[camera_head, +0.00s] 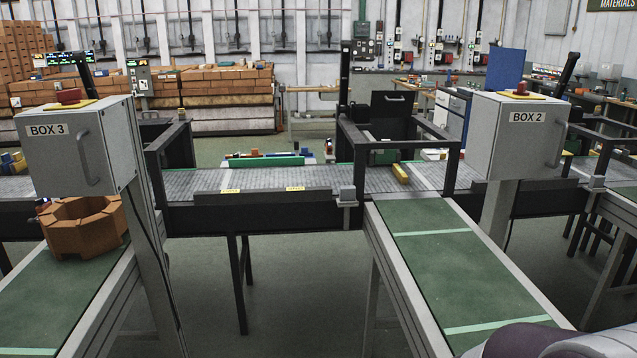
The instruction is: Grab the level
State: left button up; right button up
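I cannot tell for certain which thing is the level. A long thin green bar (265,161) lies along the far side of the grey roller conveyor (330,178) in the middle. A short yellow block (400,173) lies on the same conveyor farther right, near the black frame. Either could be the level, and both are too small to make out markings. Neither of my grippers is in view. A rounded grey and dark shape (545,342) at the bottom right edge looks like part of my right arm.
A grey cabinet marked BOX 3 (60,158) stands left and one marked BOX 2 (507,150) right, both on posts. An octagonal orange brick ring (80,226) sits on the left green belt. The right green belt (440,255) is empty. Open floor (290,300) lies between the belts.

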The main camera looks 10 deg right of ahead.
aim_at(403, 178)
jog(key=i+j+z, duration=0.15)
jog(key=i+z, duration=0.35)
jog(key=i, duration=0.15)
jog(key=i+j+z, duration=0.5)
jog(key=i, duration=0.15)
jog(key=i+j+z, duration=0.5)
jog(key=i+j, duration=0.05)
